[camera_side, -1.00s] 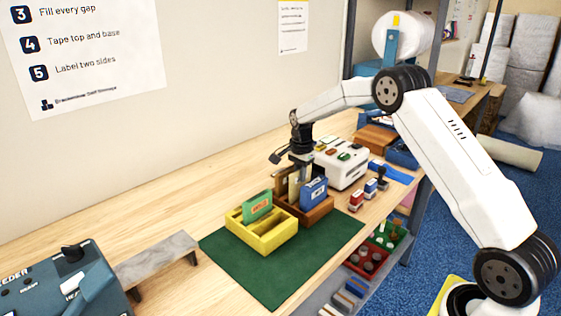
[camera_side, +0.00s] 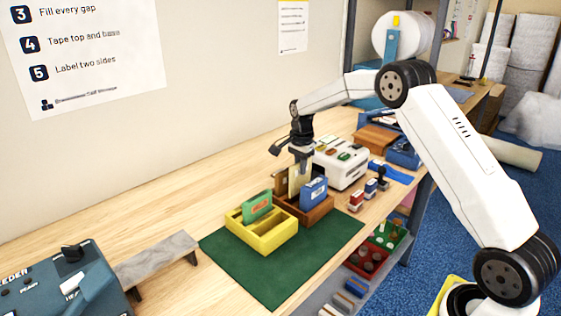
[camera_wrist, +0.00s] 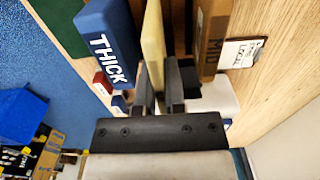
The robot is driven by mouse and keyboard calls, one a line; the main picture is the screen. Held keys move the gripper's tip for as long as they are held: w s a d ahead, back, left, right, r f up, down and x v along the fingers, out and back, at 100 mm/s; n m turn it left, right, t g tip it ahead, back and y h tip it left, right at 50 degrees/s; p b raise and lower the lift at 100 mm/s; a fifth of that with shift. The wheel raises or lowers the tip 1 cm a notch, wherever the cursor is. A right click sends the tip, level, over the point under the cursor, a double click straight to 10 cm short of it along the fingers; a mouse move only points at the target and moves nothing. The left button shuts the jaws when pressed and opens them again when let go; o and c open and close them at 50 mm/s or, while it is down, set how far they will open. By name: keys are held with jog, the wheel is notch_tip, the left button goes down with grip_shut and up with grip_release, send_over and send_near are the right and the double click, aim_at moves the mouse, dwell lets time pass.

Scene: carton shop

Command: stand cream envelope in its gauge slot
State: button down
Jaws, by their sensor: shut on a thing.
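My gripper (camera_side: 302,165) is shut on the cream envelope (camera_side: 296,181), holding it upright by its top edge. In the side view the envelope stands over the brown wooden rack (camera_side: 318,216), and its lower part is hidden, so I cannot tell if it is clear of the rack. The wrist view shows the cream envelope (camera_wrist: 153,40) at the fingers (camera_wrist: 158,85), between a blue piece marked THICK (camera_wrist: 108,45) and a brown piece (camera_wrist: 212,35). The yellow slotted holder (camera_side: 263,239) sits beside the rack, with a green piece (camera_side: 257,207) standing in its back part and an empty front compartment.
A green mat (camera_side: 265,275) lies under both holders. A white device (camera_side: 341,165) stands behind the rack. Small stamps (camera_side: 357,201) stand to its right. A grey raised plate (camera_side: 157,260) and a teal machine (camera_side: 65,285) are at the left.

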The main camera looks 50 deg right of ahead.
jog(key=r, duration=0.7)
jog(key=shift+w+a+r, duration=0.2)
jog(key=shift+a+r, duration=0.2)
jog(key=w+a, duration=0.3)
jog(key=a, duration=0.5)
jog(key=w+a, duration=0.2)
jog(key=a, duration=0.5)
jog(key=shift+w+f, duration=0.15)
jog(key=shift+f, duration=1.15)
jog(key=shift+w+f, duration=0.1)
jog(key=shift+f, duration=1.15)
jog(key=shift+f, duration=0.15)
jog(key=shift+f, duration=0.9)
jog(key=shift+f, duration=2.2)
jog(key=c, duration=0.6)
grip_release()
